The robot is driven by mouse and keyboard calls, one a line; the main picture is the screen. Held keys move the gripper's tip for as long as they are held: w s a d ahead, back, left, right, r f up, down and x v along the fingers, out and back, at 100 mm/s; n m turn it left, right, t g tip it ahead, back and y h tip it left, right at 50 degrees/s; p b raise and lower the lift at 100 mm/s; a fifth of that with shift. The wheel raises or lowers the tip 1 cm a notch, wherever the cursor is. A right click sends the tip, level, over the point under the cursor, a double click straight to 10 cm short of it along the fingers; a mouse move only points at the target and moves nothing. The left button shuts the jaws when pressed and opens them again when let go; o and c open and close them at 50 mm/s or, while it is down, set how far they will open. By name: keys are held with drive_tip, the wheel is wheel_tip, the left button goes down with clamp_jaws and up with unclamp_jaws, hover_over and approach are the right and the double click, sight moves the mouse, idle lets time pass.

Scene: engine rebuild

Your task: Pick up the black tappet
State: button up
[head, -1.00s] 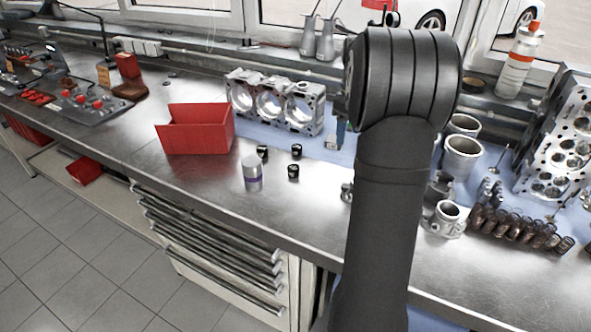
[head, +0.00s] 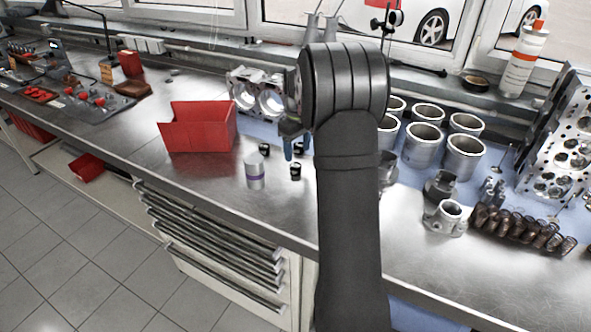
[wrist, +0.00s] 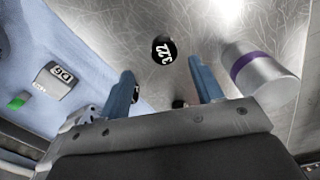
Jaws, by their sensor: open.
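Small black tappets stand on the metal bench. One (head: 264,149) is behind the silver cylinder and another (head: 296,172) is just below my gripper (head: 296,148) in the head view. A third, seen earlier, is hidden behind my gripper there. In the wrist view, a round black top with white marks (wrist: 163,50) lies ahead, between the lines of my gripper's two blue fingers (wrist: 161,66). Two more dark pieces show partly, one near the base (wrist: 180,103) and one behind the left finger (wrist: 135,94). My gripper is open and empty, apart from the tappets.
A silver cylinder with a purple band (head: 255,171) stands close to the tappets, beside the right finger in the wrist view (wrist: 262,78). A red bin (head: 198,128) is to the left. An engine block (head: 257,92) is behind; cylinder liners (head: 423,144) are to the right.

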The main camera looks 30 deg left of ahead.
sight(295, 166)
drive_tip(key=shift+s+a+f, duration=0.1)
drive_tip(key=shift+s+f, duration=0.05)
drive_tip(key=shift+f, duration=1.5)
drive_tip(key=shift+s+a+f, duration=0.1)
drive_tip(key=shift+f, duration=1.55)
drive_tip(key=c, duration=1.1)
drive_tip(key=shift+r, duration=0.1)
drive_tip(key=shift+r, duration=0.65)
wheel_tip(295, 166, up, 3)
drive_tip(key=shift+f, duration=0.1)
drive_tip(key=d+r, duration=0.2)
drive_tip(key=d, duration=0.2)
drive_tip(key=d+r, duration=0.2)
drive_tip(key=d, duration=0.2)
drive_tip(key=d+r, duration=0.2)
drive_tip(key=d, duration=0.2)
drive_tip(key=shift+w+r, duration=0.35)
drive_tip(key=shift+w, duration=0.05)
